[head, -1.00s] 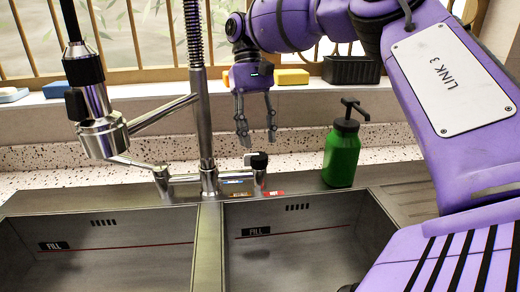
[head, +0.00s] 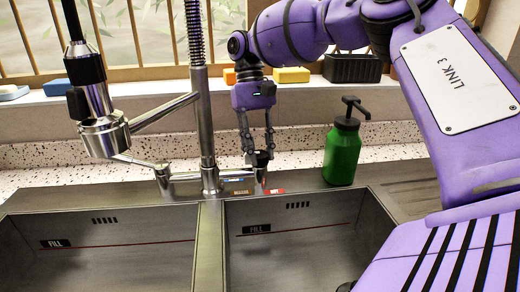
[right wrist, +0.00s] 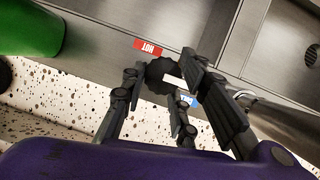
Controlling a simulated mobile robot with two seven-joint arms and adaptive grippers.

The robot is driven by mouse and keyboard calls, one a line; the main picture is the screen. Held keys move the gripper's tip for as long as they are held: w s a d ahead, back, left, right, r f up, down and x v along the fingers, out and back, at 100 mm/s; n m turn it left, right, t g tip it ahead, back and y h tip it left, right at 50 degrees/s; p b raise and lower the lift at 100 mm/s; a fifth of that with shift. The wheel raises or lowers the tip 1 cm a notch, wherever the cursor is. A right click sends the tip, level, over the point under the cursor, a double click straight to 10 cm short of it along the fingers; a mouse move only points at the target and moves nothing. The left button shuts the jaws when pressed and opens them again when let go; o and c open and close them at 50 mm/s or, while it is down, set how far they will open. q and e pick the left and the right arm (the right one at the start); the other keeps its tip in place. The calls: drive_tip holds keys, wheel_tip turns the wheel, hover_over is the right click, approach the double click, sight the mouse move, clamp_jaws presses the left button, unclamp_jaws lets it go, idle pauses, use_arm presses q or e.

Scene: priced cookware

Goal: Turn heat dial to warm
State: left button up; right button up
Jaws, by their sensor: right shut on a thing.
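The heat dial is a small black knob (head: 259,158) on the tap post at the back of the sink; in the right wrist view it shows as a ribbed black knob (right wrist: 160,74) with a white mark. My right gripper (head: 257,152) comes down from above, shut on the knob with a finger on either side; it also shows in the right wrist view (right wrist: 165,82). Near the post lie a red HOT label (right wrist: 148,46), a blue label (right wrist: 187,100) and a brown label (head: 240,192). The brown label seems hidden in the wrist view. My left gripper is not in view.
A steel tap (head: 209,140) with a spring hose stands left of the knob. A green soap bottle (head: 342,155) stands to the right. Two sink basins are in front. A black planter (head: 352,68) and yellow block (head: 291,75) sit on the sill behind.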

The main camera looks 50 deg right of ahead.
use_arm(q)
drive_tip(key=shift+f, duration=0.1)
use_arm(e)
drive_tip(key=shift+d, duration=0.15)
drive_tip(key=shift+f+n+h+b, duration=0.1)
drive_tip(key=shift+n+h+b, duration=0.2)
drive_tip(key=shift+n+b, duration=0.35)
drive_tip(key=shift+w+n+g+h+b, duration=0.1)
drive_tip(key=shift+n+g+h+b, duration=0.25)
drive_tip(key=shift+n+b, duration=0.6)
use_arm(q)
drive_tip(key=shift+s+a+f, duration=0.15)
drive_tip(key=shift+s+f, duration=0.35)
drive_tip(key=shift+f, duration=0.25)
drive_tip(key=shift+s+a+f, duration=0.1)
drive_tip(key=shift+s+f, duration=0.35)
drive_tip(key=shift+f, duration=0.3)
use_arm(e)
drive_tip(key=shift+w+a+r+n+h, duration=0.15)
drive_tip(key=shift+n+h, duration=0.4)
drive_tip(key=shift+n, duration=0.8)
drive_tip(key=shift+s+a+r+n+h, duration=0.1)
drive_tip(key=shift+n+h, duration=0.4)
drive_tip(key=shift+n, duration=0.85)
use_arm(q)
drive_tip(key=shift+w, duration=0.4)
use_arm(e)
drive_tip(key=shift+w, duration=0.1)
